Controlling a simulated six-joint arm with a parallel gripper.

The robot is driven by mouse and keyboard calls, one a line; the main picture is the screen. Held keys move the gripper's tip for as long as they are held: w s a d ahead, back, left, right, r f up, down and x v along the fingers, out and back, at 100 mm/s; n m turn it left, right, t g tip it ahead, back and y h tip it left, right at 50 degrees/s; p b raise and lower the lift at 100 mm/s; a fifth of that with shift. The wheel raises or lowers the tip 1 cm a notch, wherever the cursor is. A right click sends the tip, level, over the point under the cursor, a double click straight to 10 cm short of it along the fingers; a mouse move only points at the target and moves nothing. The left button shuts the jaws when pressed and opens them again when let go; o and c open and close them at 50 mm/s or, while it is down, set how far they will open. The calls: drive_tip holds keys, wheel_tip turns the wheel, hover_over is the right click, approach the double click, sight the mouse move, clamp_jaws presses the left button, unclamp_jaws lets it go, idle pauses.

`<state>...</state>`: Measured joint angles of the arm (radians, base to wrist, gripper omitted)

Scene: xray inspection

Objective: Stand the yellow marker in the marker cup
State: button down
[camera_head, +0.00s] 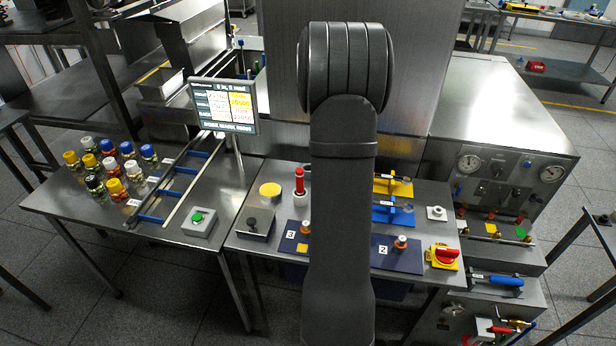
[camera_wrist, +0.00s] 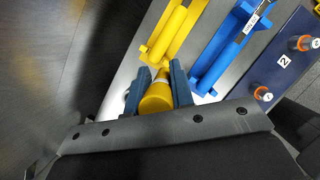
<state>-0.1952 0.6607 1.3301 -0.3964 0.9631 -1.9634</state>
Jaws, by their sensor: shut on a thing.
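In the wrist view my gripper (camera_wrist: 157,68) is shut on the yellow marker (camera_wrist: 157,99), a yellow cylinder with a pale band toward its far end. Its near end faces the camera, and its far end lies close to a yellow holder (camera_wrist: 172,36). I cannot tell whether the marker touches that holder. In the head view my own arm hides the gripper and the marker. I cannot make out the marker cup for certain; small blue and green upright things (camera_head: 259,66) stand behind the screen, too small to tell.
A blue holder (camera_wrist: 226,52) lies right of the yellow one, beside a dark plate marked 2 (camera_wrist: 290,58). The head view shows a red upright cylinder (camera_head: 299,182), a yellow-based red knob (camera_head: 445,257), a screen (camera_head: 224,105) and several capped bottles (camera_head: 111,165) on the left table.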

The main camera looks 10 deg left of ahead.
drive_tip(key=w+a+f, duration=0.1)
drive_tip(key=a+f, duration=0.2)
drive_tip(key=w+a+f, duration=0.1)
drive_tip(key=a+f, duration=0.2)
drive_tip(key=a, duration=0.1)
drive_tip(key=w+a+f, duration=0.1)
drive_tip(key=a+f, duration=0.3)
drive_tip(key=shift+w+a, duration=0.1)
drive_tip(key=shift+w, duration=0.1)
drive_tip(key=shift+f, duration=0.3)
drive_tip(key=shift+f, duration=0.1)
drive_tip(key=shift+f, duration=0.1)
drive_tip(key=c, duration=1.3)
unclamp_jaws()
drive_tip(key=shift+o, duration=0.2)
